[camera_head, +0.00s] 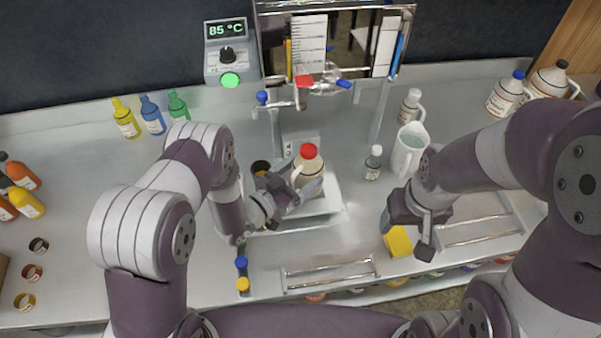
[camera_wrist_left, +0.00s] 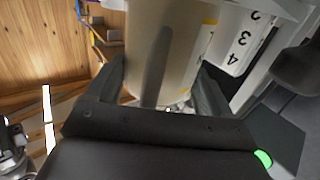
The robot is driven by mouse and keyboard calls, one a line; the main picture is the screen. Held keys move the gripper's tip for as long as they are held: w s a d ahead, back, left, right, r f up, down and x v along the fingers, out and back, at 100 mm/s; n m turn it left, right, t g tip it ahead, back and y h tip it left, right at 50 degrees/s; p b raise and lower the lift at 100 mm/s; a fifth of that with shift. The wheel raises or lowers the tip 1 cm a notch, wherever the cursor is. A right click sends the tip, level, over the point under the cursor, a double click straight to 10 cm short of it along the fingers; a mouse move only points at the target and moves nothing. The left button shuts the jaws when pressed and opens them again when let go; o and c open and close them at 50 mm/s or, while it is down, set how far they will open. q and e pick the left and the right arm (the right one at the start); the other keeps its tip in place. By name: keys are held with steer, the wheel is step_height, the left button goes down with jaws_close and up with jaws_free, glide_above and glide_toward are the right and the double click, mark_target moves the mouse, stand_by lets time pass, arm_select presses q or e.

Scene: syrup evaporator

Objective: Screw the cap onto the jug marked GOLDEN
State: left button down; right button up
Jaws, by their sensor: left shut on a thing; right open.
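A tan jug (camera_head: 309,181) with a red top (camera_head: 308,151) stands upright at the pale tray under the evaporator taps. My left gripper (camera_head: 294,187) is shut on this jug. In the left wrist view the jug body (camera_wrist_left: 165,50) fills the space between the fingers. No GOLDEN marking can be read on it.
The evaporator taps (camera_head: 303,84) hang behind the jug. A white pitcher (camera_head: 408,150) and a small bottle (camera_head: 373,163) stand to its right. Other jugs (camera_head: 507,94) are at the back right. Coloured bottles (camera_head: 152,115) stand at the left. A metal rack (camera_head: 330,274) lies in front.

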arm_select(q)
steer(key=shift+r, duration=0.1)
steer(key=shift+f, duration=0.25)
jaws_free()
steer(key=shift+f, duration=0.1)
steer(key=shift+r, duration=0.35)
steer(key=shift+s+a+f, duration=0.1)
steer(key=shift+s+a, duration=0.15)
steer(key=shift+s, duration=0.05)
steer(key=b+v, duration=0.1)
steer(key=v, duration=1)
steer(key=shift+s, duration=0.2)
